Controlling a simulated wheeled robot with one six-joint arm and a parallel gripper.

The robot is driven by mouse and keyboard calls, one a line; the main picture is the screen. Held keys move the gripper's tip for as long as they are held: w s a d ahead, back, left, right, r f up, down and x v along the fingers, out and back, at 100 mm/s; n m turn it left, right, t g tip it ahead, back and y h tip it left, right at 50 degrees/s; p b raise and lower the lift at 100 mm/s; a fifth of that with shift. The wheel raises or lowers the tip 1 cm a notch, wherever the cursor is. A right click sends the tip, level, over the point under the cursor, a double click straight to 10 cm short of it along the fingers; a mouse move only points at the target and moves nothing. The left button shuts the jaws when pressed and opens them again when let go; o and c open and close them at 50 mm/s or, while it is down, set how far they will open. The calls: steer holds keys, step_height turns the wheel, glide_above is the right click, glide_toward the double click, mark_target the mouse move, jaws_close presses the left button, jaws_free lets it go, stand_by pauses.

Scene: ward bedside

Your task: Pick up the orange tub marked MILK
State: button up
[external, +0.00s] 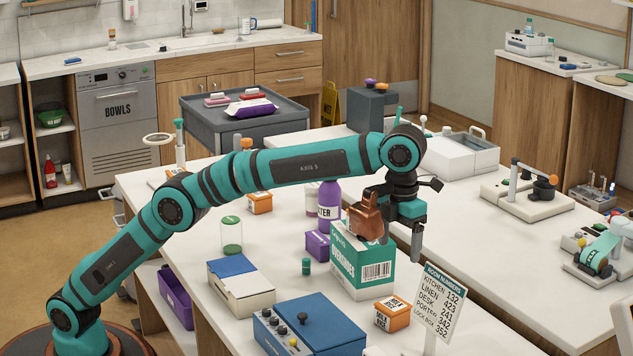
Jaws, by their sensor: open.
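My gripper (400,246) points down above and behind the front orange tub, beside the box's upper right edge. It is open, and I see nothing held in it. One finger shows clearly; the other is partly hidden by a brown object.
The green and white box (361,270) stands close to my gripper, with the brown object (366,222) at its top. A purple bottle (329,205) is behind it. A blue box (310,325) and a room-number sign (442,302) flank the front tub.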

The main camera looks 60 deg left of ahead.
mark_target(393, 304)
step_height(393, 304, down, 12)
steer(key=shift+r, duration=0.2)
steer(key=shift+s+a+f, duration=0.1)
steer(key=shift+s+f, duration=0.05)
steer(key=shift+f, duration=2.8)
steer(key=c, duration=1.1)
steer(key=shift+r, duration=0.15)
steer(key=shift+c, duration=0.2)
